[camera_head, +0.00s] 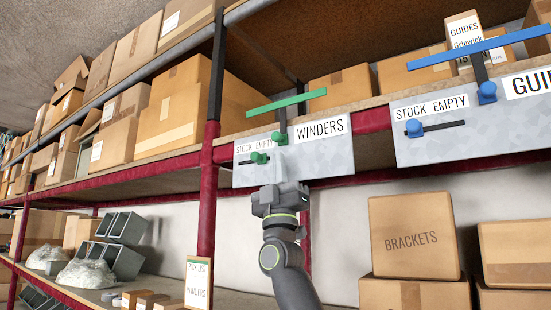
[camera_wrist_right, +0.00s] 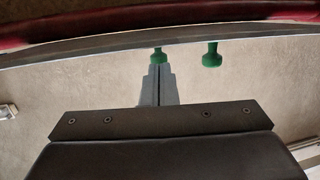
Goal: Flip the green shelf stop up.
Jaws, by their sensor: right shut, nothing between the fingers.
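The green shelf stop has a long green bar (camera_head: 286,102) on a dark upright arm, rising from a green knob (camera_head: 279,137) on the grey panel marked WINDERS. The bar stands above the panel's top edge, in front of the shelf opening. A second green knob (camera_head: 259,157) sits at a slot under the STOCK EMPTY label. My right gripper (camera_head: 281,158) is shut and empty, just below the upper knob and right of the slot knob. In the right wrist view its closed fingers (camera_wrist_right: 157,72) reach to one green knob (camera_wrist_right: 158,57); contact is unclear. My left gripper is not in view.
A red upright post (camera_head: 207,190) stands left of the panel. A similar blue stop (camera_head: 480,54) and blue slot knob (camera_head: 414,128) are on the panel to the right. A red beam runs below the panels.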

